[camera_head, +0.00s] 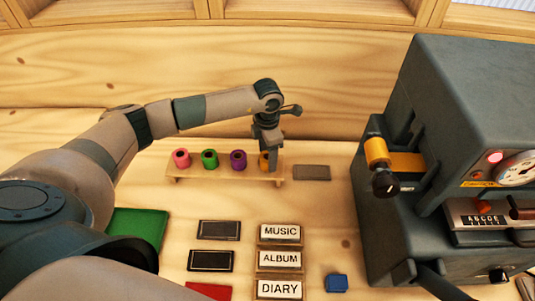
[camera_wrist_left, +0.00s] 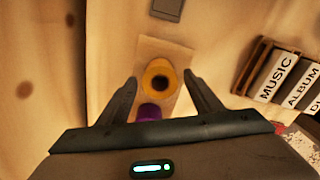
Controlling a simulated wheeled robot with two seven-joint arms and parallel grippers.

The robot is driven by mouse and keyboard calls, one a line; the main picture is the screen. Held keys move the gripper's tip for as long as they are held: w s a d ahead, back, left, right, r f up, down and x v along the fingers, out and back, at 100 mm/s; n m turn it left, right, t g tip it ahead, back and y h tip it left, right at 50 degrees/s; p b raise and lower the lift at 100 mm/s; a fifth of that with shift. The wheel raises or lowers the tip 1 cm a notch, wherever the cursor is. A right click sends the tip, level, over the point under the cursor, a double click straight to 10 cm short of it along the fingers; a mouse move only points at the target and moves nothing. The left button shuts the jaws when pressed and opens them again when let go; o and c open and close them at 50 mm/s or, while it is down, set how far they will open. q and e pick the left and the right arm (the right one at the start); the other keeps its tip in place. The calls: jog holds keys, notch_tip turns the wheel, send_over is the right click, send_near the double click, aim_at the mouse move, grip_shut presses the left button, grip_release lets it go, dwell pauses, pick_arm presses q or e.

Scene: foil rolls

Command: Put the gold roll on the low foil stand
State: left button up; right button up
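A gold roll (camera_head: 264,160) stands upright at the right end of the low wooden foil stand (camera_head: 222,177). Pink (camera_head: 181,158), green (camera_head: 209,159) and purple (camera_head: 238,160) rolls stand in a row to its left. My left gripper (camera_head: 273,166) is lowered at the gold roll and partly hides it. In the left wrist view, the gold roll (camera_wrist_left: 160,77) lies between the two open fingers, with a gap on each side. The purple roll (camera_wrist_left: 149,112) is partly hidden by the gripper body. My right gripper is not in view.
A dark machine (camera_head: 450,130) with a gold foil piece (camera_head: 405,162) on its side fills the right. A grey plate (camera_head: 312,172) lies right of the stand. Label blocks (camera_head: 279,232), dark plates (camera_head: 211,260) and a blue block (camera_head: 336,283) lie in front.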

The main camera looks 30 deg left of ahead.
aim_at(267, 157)
pick_arm(q)
jog(key=shift+r, duration=0.3)
notch_tip(267, 157, up, 12)
jog(key=b, duration=0.4)
jog(key=shift+f, duration=0.2)
dwell(0.5)
